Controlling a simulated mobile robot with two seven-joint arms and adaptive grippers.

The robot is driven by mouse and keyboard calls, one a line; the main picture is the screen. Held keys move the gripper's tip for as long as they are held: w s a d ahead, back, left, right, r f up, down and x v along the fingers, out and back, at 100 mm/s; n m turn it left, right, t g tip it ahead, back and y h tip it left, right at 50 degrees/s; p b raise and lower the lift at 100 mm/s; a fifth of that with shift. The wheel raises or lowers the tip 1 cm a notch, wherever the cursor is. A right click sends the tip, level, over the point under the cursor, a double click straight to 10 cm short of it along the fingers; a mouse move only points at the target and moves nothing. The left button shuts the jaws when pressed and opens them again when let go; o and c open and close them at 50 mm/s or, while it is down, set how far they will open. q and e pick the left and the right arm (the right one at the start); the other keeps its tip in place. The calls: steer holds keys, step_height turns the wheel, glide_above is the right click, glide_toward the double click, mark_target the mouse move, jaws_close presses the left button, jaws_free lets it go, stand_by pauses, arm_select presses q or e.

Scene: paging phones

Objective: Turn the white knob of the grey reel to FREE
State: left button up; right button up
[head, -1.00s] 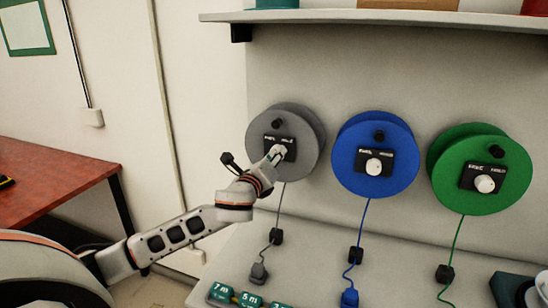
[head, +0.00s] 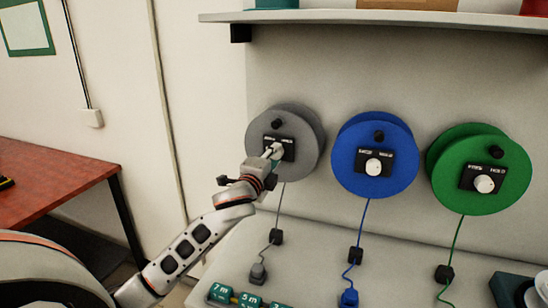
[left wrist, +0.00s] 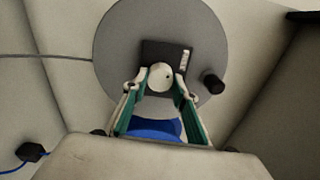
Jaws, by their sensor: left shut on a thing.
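The grey reel (head: 311,127) hangs on the wall panel, leftmost of three reels. Its black plate (head: 288,143) carries small white lettering too small to read. My left gripper (head: 272,150) is at the plate, shut on the white knob, which it mostly hides in the head view. In the left wrist view, the white knob (left wrist: 160,76) sits between the two fingertips (left wrist: 160,88), in front of the grey reel's disc (left wrist: 115,35). Which word the knob points to cannot be told. My right gripper is not in view.
A blue reel (head: 350,170) and a green reel (head: 455,190) hang to the right, each with a white knob. Cords run down to plugs over the pale worktop (head: 315,265). A shelf (head: 400,17) is above; a red table (head: 50,180) stands left.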

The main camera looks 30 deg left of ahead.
arm_select(q)
steer(key=shift+n, duration=0.5)
steer(key=o, duration=1.1)
steer(key=v, duration=1.2)
